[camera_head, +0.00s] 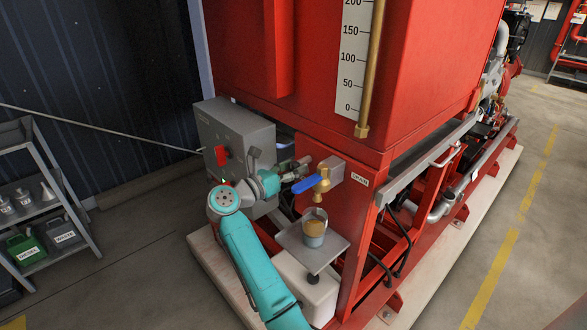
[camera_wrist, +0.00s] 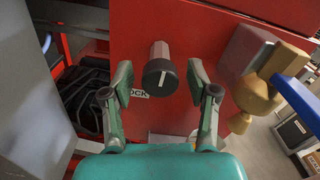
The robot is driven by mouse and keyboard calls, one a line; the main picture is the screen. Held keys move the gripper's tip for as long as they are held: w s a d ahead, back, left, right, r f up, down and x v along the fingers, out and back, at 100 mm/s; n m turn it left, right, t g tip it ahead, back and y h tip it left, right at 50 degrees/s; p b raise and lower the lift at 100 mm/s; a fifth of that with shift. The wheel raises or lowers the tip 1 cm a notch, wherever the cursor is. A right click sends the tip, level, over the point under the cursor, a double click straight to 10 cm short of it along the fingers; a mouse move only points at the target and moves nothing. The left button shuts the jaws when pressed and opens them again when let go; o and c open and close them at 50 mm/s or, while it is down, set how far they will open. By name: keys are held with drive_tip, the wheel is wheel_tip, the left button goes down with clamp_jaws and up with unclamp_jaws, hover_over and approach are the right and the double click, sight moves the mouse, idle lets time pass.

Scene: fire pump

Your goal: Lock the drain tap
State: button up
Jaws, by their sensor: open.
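The brass drain tap (camera_head: 321,184) with its blue lever (camera_head: 306,184) sticks out of the red panel next to a "DRAIN" label. In the head view my gripper (camera_head: 288,174) is small and partly hidden.
A cup (camera_head: 314,229) with brownish contents stands on a grey plate (camera_head: 337,246) below the tap. A grey box with a red switch (camera_head: 222,154) is left of my gripper. A shelf (camera_head: 68,208) with cans stands far left. The right floor is clear.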

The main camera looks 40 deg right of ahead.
drive_tip(key=a, duration=1.1)
drive_tip(key=shift+s+a, duration=0.2)
drive_tip(key=shift+a, duration=0.2)
drive_tip(key=shift+f, duration=0.1)
drive_tip(key=s+a+f+n+t+h, duration=0.1)
drive_tip(key=s+f+n+t, duration=0.25)
drive_tip(key=s+n, duration=0.2)
drive_tip(key=s+f+n+t+h, duration=0.2)
drive_tip(key=s+n+t, duration=0.2)
drive_tip(key=s+n, duration=0.15)
drive_tip(key=s+a+f+n+t+h, duration=0.1)
drive_tip(key=s+f+n+t, duration=0.1)
drive_tip(key=s+n+t, duration=0.3)
drive_tip(key=s+a+f+n+y, duration=0.3)
drive_tip(key=s+n+y, duration=0.4)
drive_tip(key=s+n, duration=0.4)
drive_tip(key=s+a+f+n+t+y, duration=0.1)
drive_tip(key=s+a+n+y, duration=0.4)
drive_tip(key=s+n, duration=0.6)
drive_tip(key=s+a+f+n+y, duration=0.4)
drive_tip(key=s+a+n+y, duration=0.1)
drive_tip(key=s+n+y, duration=0.5)
drive_tip(key=s+n, duration=0.1)
drive_tip(key=n, duration=0.1)
drive_tip(key=shift+s+f+n+t, duration=0.3)
drive_tip(key=shift+n+t, duration=0.05)
drive_tip(key=shift+n, duration=0.05)
